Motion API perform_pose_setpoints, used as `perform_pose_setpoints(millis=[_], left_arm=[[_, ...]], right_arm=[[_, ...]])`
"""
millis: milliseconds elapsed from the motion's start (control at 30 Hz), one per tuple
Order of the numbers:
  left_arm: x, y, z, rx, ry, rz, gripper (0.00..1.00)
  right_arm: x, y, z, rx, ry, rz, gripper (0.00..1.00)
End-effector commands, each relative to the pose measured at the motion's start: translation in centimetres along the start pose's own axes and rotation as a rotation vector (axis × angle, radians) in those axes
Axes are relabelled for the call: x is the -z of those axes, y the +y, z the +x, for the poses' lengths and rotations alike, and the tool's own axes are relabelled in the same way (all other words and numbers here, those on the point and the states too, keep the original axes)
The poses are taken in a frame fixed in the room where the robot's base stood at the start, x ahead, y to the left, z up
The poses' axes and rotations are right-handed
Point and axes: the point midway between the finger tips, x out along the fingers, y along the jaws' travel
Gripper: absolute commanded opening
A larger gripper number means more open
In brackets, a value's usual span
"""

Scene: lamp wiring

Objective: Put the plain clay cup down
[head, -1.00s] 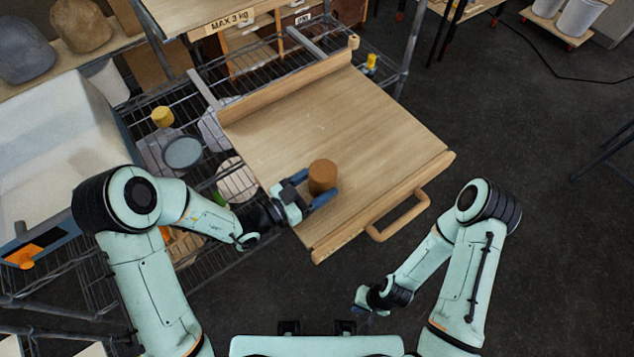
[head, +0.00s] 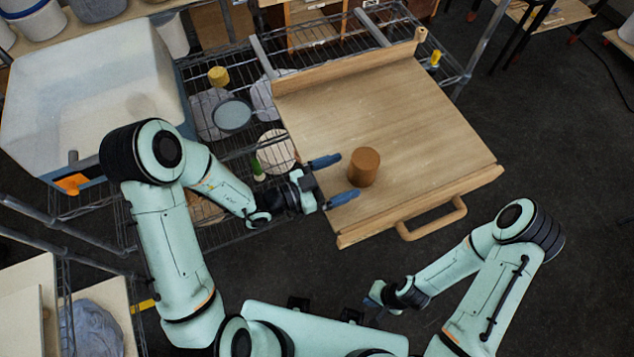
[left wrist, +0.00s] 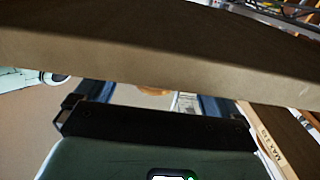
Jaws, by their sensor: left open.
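The plain clay cup (head: 364,167), a brown cylinder, stands upright on the pale wooden pull-out board (head: 390,115), near its front left part. My left gripper (head: 343,178) is open, its two blue fingers pointing at the cup from the left.
The board has a raised back rail and a front handle (head: 432,220). Left of it, a wire rack (head: 205,160) holds a yellow piece (head: 218,76), a grey-blue disc (head: 232,116) and pale round pieces. Most of the board is clear.

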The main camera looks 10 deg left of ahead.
Motion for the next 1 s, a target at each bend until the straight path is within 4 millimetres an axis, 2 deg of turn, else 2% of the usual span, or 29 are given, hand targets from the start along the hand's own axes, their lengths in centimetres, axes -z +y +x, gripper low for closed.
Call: perform_pose_setpoints(millis=[33,200,400,1000], left_arm=[[0.0,-0.2,-1.3,0.007,-0.001,0.0,0.96],[0.0,-0.1,-4.7,0.004,-0.001,0.0,0.96],[0.1,0.0,-6.9,0.001,0.001,0.0,0.96],[0.0,0.0,-7.3,-0.001,0.001,0.0,0.96]], right_arm=[[0.0,0.0,0.0,0.0,0.0,0.0,0.0],[0.1,-0.1,-0.2,0.0,0.001,0.0,0.0],[0.1,-0.1,-0.3,0.001,0.002,-0.001,0.0],[0.1,-0.1,-0.3,0.001,0.002,-0.001,0.0]])
